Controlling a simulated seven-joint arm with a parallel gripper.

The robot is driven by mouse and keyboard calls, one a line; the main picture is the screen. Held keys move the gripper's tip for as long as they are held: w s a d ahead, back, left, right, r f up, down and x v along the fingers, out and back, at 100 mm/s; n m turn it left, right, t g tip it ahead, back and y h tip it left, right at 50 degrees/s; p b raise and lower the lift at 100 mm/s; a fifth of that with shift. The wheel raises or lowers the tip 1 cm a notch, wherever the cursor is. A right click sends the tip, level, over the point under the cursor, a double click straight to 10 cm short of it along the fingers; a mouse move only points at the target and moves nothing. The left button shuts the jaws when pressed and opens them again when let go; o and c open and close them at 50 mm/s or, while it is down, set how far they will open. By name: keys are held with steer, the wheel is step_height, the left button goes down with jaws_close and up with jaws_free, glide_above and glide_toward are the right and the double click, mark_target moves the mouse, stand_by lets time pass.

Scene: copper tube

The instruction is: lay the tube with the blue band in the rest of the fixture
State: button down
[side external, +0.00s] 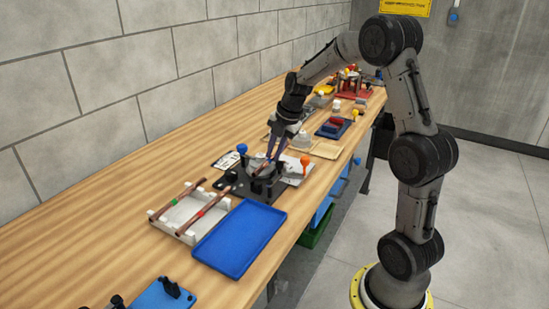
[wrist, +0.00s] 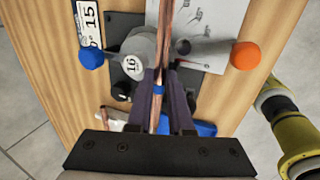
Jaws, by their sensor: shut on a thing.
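My gripper (wrist: 161,80) is shut on a copper tube (wrist: 164,35), with its blue band (wrist: 158,89) between the fingers in the wrist view. In the side view my gripper (side external: 271,158) points down at the fixture, a dark plate (side external: 294,178) with black posts and a grey round block (side external: 258,165). In the wrist view the tube runs lengthwise over the fixture, beside the grey disc marked 16 (wrist: 133,64). The fingers hide part of the tube, and I cannot tell whether it touches the rest.
A white rack (side external: 183,232) holds two tubes, one with a green band (side external: 174,202) and one with a red band (side external: 200,213). A blue tray (side external: 240,235) lies beside it. Blue (side external: 242,149) and orange (side external: 305,160) ball knobs stand near the fixture.

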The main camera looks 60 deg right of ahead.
steer(key=shift+f, duration=0.95)
steer(key=shift+f, duration=0.3)
